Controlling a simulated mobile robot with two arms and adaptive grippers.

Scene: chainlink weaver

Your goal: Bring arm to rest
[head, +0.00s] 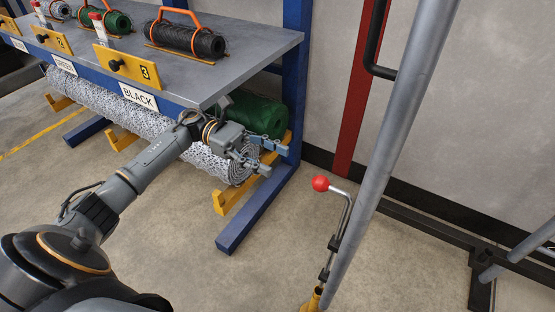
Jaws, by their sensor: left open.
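My left arm comes in from the lower left and reaches toward the bench. My left gripper (269,159) is open and empty, with its two fingers spread. It is in front of the end of a grey mesh roll (137,124) and below the bench's right corner. I cannot tell whether it touches the roll. My right gripper is not in view.
A grey-topped bench (225,62) with blue legs carries wire spools, such as a black one (187,39), and numbered yellow plates (127,67). A green roll (252,116) lies underneath. A red-knobbed lever (321,184) stands by a slanted grey pole (388,158). Floor (185,235) between is clear.

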